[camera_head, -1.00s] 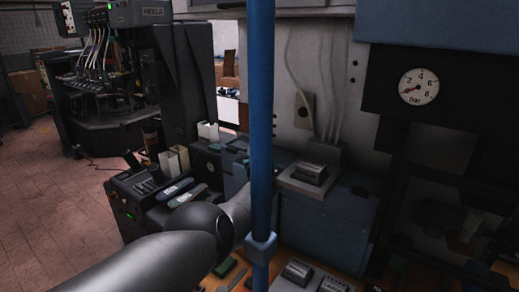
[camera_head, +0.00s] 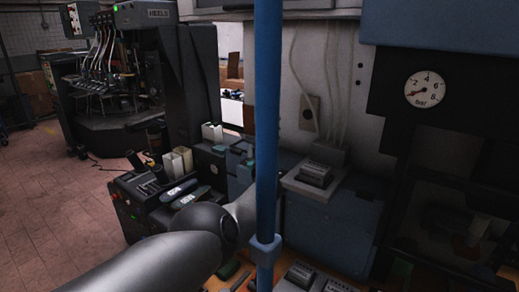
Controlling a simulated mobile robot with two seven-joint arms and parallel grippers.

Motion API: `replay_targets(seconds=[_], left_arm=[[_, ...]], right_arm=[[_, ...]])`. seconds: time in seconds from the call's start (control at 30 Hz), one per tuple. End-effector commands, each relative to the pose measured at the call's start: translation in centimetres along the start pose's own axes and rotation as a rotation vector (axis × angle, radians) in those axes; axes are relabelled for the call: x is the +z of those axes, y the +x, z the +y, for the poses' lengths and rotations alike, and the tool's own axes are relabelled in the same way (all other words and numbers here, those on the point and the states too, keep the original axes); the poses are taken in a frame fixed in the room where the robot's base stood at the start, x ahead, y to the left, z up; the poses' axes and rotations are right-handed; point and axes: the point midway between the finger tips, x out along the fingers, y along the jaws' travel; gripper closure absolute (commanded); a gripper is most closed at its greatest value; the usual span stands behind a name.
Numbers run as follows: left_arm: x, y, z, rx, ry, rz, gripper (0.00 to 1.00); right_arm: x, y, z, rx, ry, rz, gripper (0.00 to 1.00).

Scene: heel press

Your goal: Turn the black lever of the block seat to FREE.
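My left arm comes in from the lower left, and its grey links reach to the blue upright pole (camera_head: 267,120). I cannot make out its gripper. My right gripper is out of view. I cannot make out the block seat or its black lever; the pole and my arm cover part of the bench area where small parts stand.
A pressure gauge (camera_head: 424,89) is on the dark panel at the right. A blue cabinet (camera_head: 325,232) stands behind the pole. Two labelled dark pieces (camera_head: 184,194) lie on a black unit at the left. A machine marked HEELS (camera_head: 140,14) stands behind; tiled floor (camera_head: 60,200) is free.

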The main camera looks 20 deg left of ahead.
Motion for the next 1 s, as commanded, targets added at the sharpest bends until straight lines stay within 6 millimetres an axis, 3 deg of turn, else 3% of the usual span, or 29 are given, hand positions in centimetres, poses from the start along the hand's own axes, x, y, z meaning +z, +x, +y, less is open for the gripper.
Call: replay_targets(seconds=[0.63,1.0], left_arm=[[-0.1,0.1,0.4,0.126,0.006,-0.018,0.33],[0.3,0.1,0.8,0.244,0.004,-0.042,0.33]], right_arm=[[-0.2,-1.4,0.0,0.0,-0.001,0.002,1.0],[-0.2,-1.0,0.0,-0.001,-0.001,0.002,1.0]])
